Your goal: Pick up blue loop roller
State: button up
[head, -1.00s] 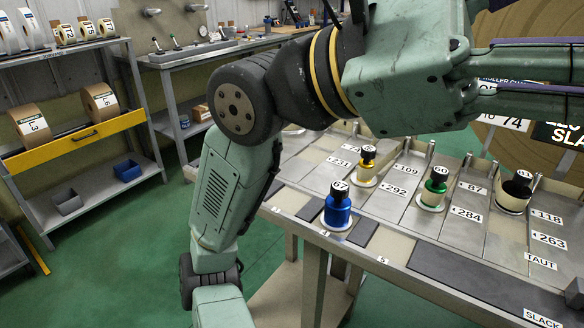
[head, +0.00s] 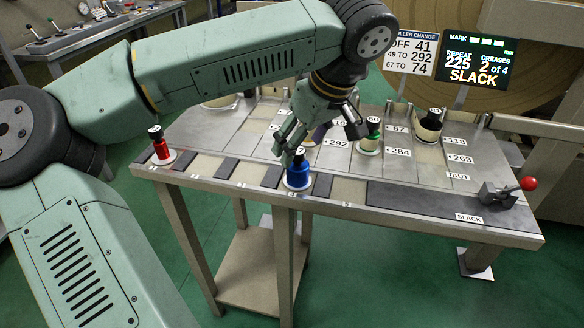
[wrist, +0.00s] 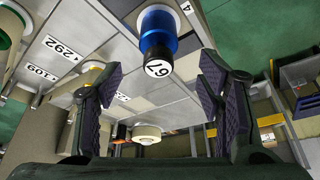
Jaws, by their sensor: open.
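The blue loop roller (head: 298,176) stands upright on a round white base near the front edge of the bench, with a black top. In the wrist view the blue roller (wrist: 160,22) is at the upper middle, and its black top carries the label 67. My gripper (head: 319,136) is open, just above and behind the blue roller in the head view. In the wrist view my open fingers (wrist: 160,85) lie left and right below the roller's top, with nothing between the tips. The roller appears apart from both fingers.
A red roller (head: 161,151) stands at the left of the bench. A red-knobbed lever (head: 508,190) is at the right end. A display (head: 470,62) reads SLACK.

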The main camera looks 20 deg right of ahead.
aim_at(298, 167)
jog(key=p+x, duration=0.1)
jog(key=x, duration=0.6)
jog(key=shift+w+f+p, duration=0.15)
jog(key=shift+p, duration=0.15)
jog(key=shift+c, duration=0.3)
jog(key=c, duration=1.3)
jog(key=shift+d, duration=0.1)
